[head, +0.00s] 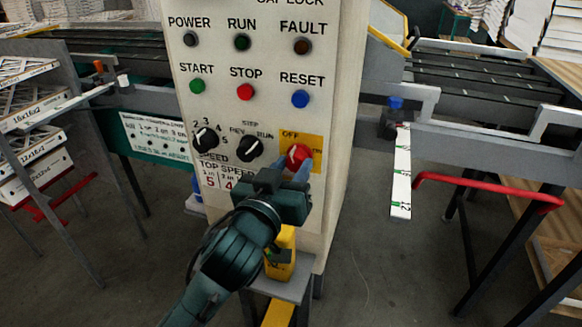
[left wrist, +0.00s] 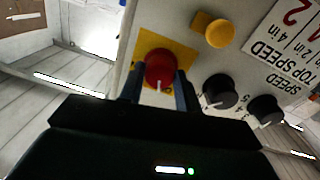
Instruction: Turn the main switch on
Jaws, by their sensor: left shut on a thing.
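The main switch is a red rotary knob (head: 298,155) on a yellow plate (head: 314,143) marked OFF, at the lower right of the panel (head: 215,72). My left gripper (head: 300,172) reaches it from below. In the left wrist view the red knob (left wrist: 159,69) sits between the two fingers (left wrist: 158,92), which are shut on its sides. A white mark on the knob points toward the gripper in that view. The fingers partly hide the knob and plate in the head view. My right gripper does not show.
Two black knobs (head: 249,148) (head: 205,141) sit left of the switch. Green START (head: 197,86), red STOP (head: 245,91) and blue RESET (head: 300,98) buttons are above. A yellow thing (head: 281,256) stands below the panel. Conveyors flank the panel, with a red bar (head: 490,184) at right.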

